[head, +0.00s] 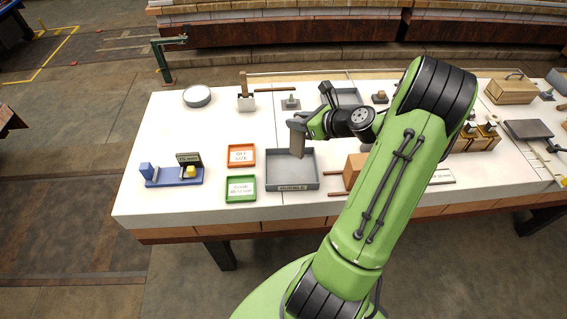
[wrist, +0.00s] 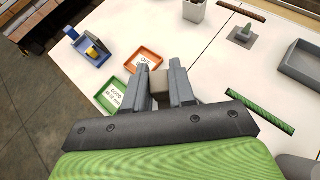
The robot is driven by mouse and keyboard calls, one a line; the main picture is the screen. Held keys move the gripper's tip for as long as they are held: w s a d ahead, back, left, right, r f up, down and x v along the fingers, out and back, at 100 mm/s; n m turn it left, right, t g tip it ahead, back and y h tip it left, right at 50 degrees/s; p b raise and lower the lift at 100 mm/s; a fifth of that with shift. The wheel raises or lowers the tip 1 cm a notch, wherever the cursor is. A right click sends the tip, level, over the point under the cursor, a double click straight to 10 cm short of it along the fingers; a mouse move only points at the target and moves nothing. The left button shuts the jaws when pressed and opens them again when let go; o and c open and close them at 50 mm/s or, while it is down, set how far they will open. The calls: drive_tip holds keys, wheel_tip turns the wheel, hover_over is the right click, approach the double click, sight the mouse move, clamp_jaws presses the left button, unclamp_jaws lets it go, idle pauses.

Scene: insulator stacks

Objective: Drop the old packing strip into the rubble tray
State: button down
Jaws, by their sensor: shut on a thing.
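My gripper (head: 299,126) is shut on a brown strip, the old packing strip (head: 298,146), which hangs down from the fingers. In the wrist view the strip's tan end (wrist: 158,80) shows between the two grey fingers of my gripper (wrist: 160,88). The grey rubble tray (head: 310,171) lies on the white table with its label on the front wall. In the head view the strip overlaps the tray's back part; its exact height above the floor of the tray is hard to tell. The rubble tray is hidden in the wrist view.
An orange-rimmed tray (head: 241,146) and a green-rimmed tray (head: 240,200) stand left of the rubble tray. A blue holder (head: 174,180) is farther left. A brown block (head: 355,168) stands to the right, and another grey tray (wrist: 294,71) lies behind.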

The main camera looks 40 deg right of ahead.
wheel_tip(320, 180, down, 6)
drive_tip(key=b, duration=0.6)
drive_tip(key=shift+s, duration=0.15)
drive_tip(key=shift+r, duration=0.1)
drive_tip(key=c, duration=0.9)
unclamp_jaws()
drive_tip(key=shift+o, duration=0.2)
drive_tip(key=p+v, duration=0.4)
drive_tip(key=v, duration=1.1)
drive_tip(key=shift+s+r+p, duration=0.2)
drive_tip(key=shift+s+p, duration=0.15)
drive_tip(key=shift+p, duration=0.05)
